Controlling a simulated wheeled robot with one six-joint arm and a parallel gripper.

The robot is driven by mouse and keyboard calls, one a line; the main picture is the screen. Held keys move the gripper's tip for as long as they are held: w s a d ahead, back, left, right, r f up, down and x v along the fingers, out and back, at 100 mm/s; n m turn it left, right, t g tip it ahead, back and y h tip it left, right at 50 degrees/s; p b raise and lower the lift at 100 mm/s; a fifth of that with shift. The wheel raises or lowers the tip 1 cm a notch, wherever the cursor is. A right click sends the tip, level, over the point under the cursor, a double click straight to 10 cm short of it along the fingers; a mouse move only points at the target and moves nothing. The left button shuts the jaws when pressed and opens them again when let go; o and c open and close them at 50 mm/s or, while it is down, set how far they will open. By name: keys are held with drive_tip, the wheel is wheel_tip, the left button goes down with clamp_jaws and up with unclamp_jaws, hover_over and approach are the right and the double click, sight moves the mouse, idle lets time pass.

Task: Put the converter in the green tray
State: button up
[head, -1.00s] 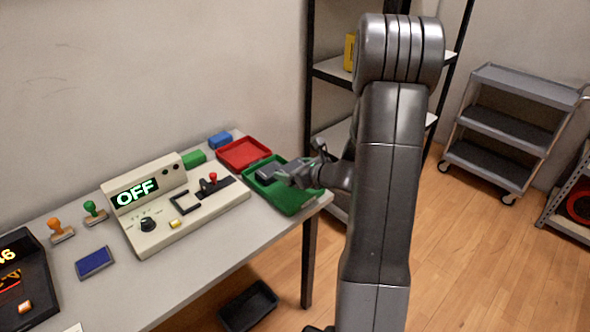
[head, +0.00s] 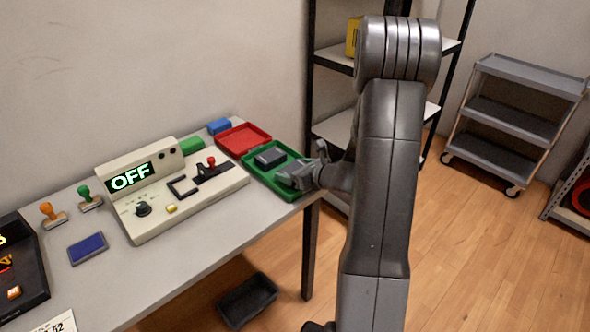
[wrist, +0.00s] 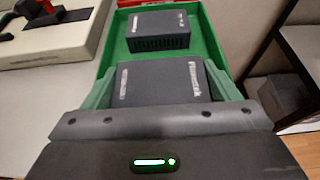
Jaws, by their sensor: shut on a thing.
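The green tray (head: 262,177) lies at the right end of the table; it also shows in the wrist view (wrist: 110,33). My gripper (head: 290,177) is at the tray's near right part. In the wrist view it is shut on a dark grey box with pale markings, apparently the converter (wrist: 160,82), with a finger at each side. The held box is mostly hidden in the head view, and I cannot tell whether it touches the tray floor. A second, similar dark box (head: 270,157) sits farther back in the tray, also seen in the wrist view (wrist: 158,31).
A red tray (head: 243,138) adjoins the green tray at the back. A beige console (head: 180,200) reading OFF stands to the left. Green (head: 191,146) and blue (head: 219,126) blocks are behind it. A black shelf (head: 330,60) stands to the right. A black bin (head: 248,300) is on the floor.

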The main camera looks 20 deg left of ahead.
drive_tip(key=shift+f+b, duration=0.55)
drive_tip(key=shift+b, duration=0.05)
drive_tip(key=o, duration=1.2)
drive_tip(key=shift+c, duration=0.2)
drive_tip(key=shift+d, duration=0.15)
